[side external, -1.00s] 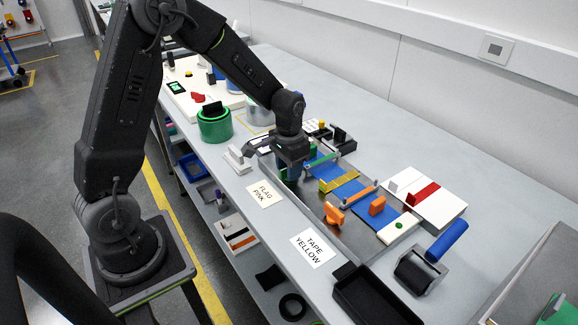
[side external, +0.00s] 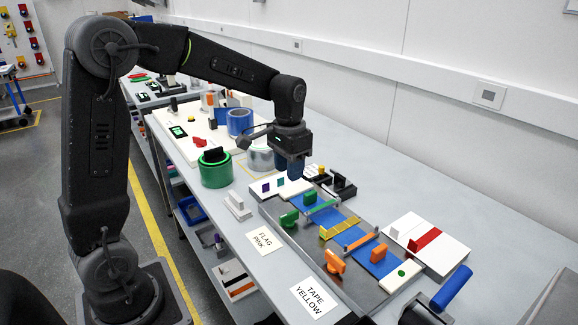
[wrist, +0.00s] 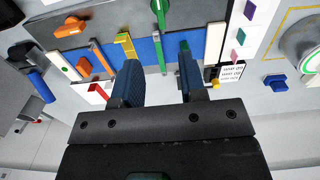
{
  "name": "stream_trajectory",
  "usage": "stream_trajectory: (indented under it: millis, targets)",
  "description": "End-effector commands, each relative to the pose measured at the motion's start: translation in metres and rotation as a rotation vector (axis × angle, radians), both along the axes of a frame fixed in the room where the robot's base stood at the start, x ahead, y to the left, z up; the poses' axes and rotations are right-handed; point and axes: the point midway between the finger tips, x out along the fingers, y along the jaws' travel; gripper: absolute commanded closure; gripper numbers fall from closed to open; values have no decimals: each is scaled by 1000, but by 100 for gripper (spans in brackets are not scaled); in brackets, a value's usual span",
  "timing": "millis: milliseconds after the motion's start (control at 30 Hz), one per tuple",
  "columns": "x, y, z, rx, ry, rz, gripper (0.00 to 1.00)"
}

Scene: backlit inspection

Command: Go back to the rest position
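My gripper (side external: 297,168) hangs pointing down above the far part of the work fixture, clear of the table in the side external view. In the wrist view my gripper (wrist: 160,70) shows two blue-padded fingers spread apart with nothing between them. Below it lies a grey metal plate (side external: 352,286) with a blue strip (side external: 349,236). Green knobs (side external: 289,218), a yellow bracket (side external: 338,228) and orange knobs (side external: 334,261) stand on or beside the strip. The rest position itself is not marked in any view.
A green tape roll (side external: 215,172) and a blue roll (side external: 240,122) stand to the left. White labels (side external: 264,240) lie along the front edge. Open air surrounds the raised arm.

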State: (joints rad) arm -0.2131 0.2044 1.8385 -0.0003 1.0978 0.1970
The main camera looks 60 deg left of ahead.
Motion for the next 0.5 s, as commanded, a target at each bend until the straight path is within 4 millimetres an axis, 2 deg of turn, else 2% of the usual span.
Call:
stream_trajectory:
  millis: [333, 433, 500]
  targets:
    - [-2, -1, 3, 1, -5, -1, 62]
    - [-11, -8, 13, 7, -33, -2, 62]
    - [-25, -17, 24, 13, -70, -5, 62]
